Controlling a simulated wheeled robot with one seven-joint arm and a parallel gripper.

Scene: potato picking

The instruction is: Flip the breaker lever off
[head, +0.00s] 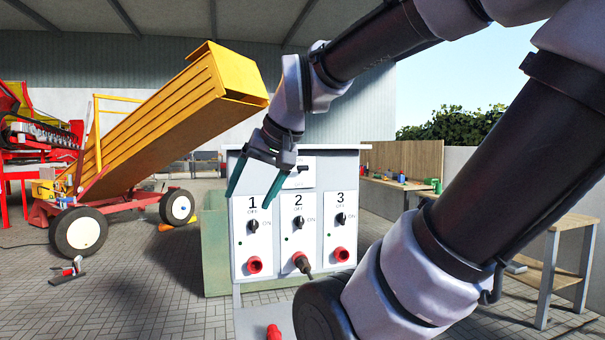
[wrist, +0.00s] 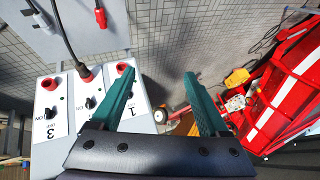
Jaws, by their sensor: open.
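The grey breaker cabinet (head: 238,293) stands in the middle of the head view. A white plate near its top carries a small black breaker lever (head: 303,169), partly beside my gripper; its exact position is hard to tell. Below are panels 1, 2 and 3, each with a black rotary switch, such as switch 1 (head: 252,226). My gripper (head: 252,190) is open and empty, its green fingers pointing down in front of the cabinet's upper left, left of the lever. In the wrist view my gripper (wrist: 160,80) is open, with panels to its left; the lever does not show.
A plug with a cable (head: 302,262) sits in socket 2. A loose red plug (head: 273,332) lies on the lower shelf. A green bin (head: 215,255) stands left behind the cabinet. A yellow conveyor (head: 165,120) is farther left, a workbench (head: 560,265) right.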

